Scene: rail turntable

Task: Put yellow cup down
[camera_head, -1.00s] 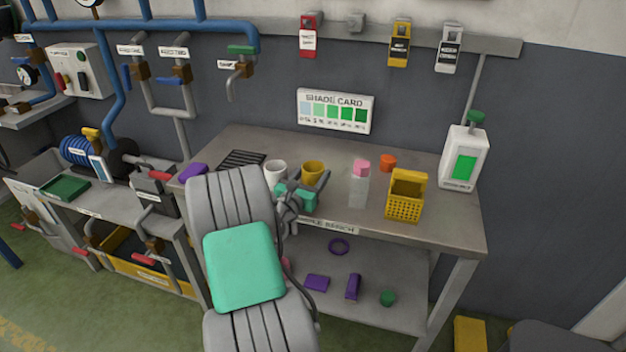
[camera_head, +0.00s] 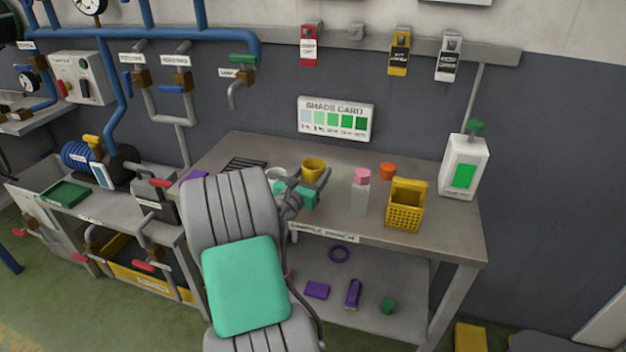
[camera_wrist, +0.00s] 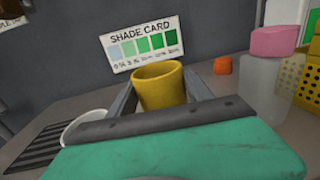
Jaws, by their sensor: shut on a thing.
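The yellow cup (camera_head: 313,170) is upright at the back middle of the bench (camera_head: 440,225), below the shade card. It also shows in the wrist view (camera_wrist: 160,85), between the two fingers of my gripper (camera_head: 312,181). My gripper is shut on the cup, with a finger along each side. The cup's lower part is hidden by my gripper's green body, so I cannot tell whether its base touches the bench. A white cup (camera_wrist: 86,126) is close to the left of my gripper, partly hidden by it in both views.
A clear bottle with a pink cap (camera_head: 361,190), an orange cap-like piece (camera_head: 387,171) and a yellow basket (camera_head: 405,207) stand to the right. A black grille (camera_head: 245,164) lies to the left. A white jug (camera_head: 464,168) is at the right back. Bare bench lies near the right front.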

